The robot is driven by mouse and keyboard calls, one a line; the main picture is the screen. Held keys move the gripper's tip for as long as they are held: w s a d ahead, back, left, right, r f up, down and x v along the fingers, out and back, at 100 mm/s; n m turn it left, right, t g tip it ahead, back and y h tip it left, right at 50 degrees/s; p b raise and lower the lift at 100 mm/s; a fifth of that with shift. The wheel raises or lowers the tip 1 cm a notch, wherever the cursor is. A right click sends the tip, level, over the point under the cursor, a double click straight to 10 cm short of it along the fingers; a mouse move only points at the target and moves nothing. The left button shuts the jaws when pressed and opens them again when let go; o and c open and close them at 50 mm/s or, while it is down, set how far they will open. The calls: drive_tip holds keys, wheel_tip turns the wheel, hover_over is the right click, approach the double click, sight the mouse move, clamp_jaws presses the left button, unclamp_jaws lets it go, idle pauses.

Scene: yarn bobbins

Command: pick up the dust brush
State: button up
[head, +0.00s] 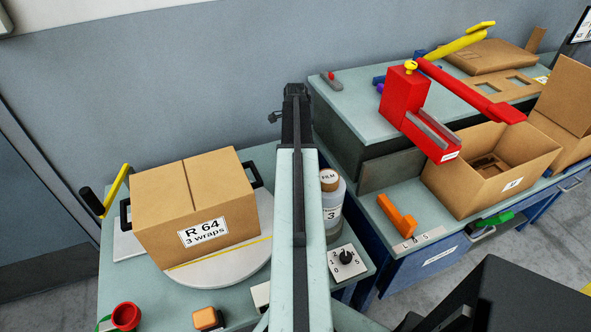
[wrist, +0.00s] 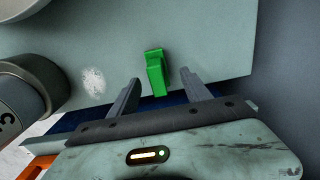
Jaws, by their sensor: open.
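A small green object (wrist: 156,75), which looks like the dust brush, sits on a pale grey-green surface in the wrist view. My gripper (wrist: 160,79) is open, with one finger to the left and one to the right of the green object in the picture. There is a visible gap on each side, and nothing is held. I cannot tell how far above the surface the fingertips are. In the head view my arm stretches up the middle, and I cannot make out this green object there.
A pale dusty patch (wrist: 93,82) and a dark cylinder (wrist: 22,100) lie left of the green object. In the head view, a taped carton (head: 195,205) and a film jar (head: 332,205) flank my arm. A red press (head: 415,115) stands at right.

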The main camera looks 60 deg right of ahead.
drive_tip(key=shift+f, duration=0.15)
wheel_tip(320, 180, down, 5)
drive_tip(key=b, duration=0.5)
drive_tip(key=shift+s+a+f, duration=0.15)
drive_tip(key=shift+f, duration=0.05)
drive_tip(key=shift+r, duration=0.2)
clamp_jaws()
